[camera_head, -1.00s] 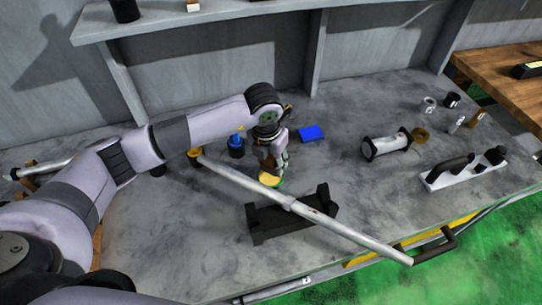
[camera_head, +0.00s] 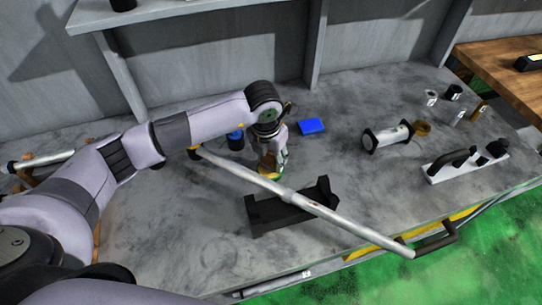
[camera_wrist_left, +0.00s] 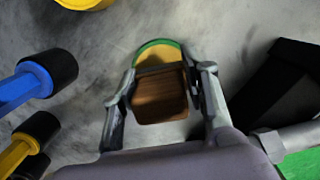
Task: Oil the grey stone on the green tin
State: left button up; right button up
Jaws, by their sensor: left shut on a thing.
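My left gripper (camera_head: 272,165) reaches down to the bench and is shut on a brown, wood-like block (camera_wrist_left: 160,95), which shows between its fingers in the left wrist view. The green-rimmed tin (camera_wrist_left: 157,43) with a yellow inside lies directly under the block, which hides its near part. I cannot tell whether block and tin touch. In the head view the gripper covers most of the tin. No grey stone can be made out; a grey face under the block would be hidden. My right gripper is not in view.
A long silver bar (camera_head: 300,198) crosses in front of the gripper, over a black cradle (camera_head: 290,212). A blue block (camera_head: 311,126) lies behind. A blue-and-black tool (camera_wrist_left: 40,80) stands left. A silver roller (camera_head: 388,136) and a white-based holder (camera_head: 465,163) are right.

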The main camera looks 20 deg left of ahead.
pick_arm(q)
jog(key=shift+f+b, duration=0.35)
jog(key=shift+f, duration=0.05)
dwell(0.7)
jog(key=shift+s+f, duration=0.1)
jog(key=shift+f, duration=0.05)
dwell(0.9)
jog(key=shift+r+p, duration=1.8)
jog(key=shift+r, duration=1.75)
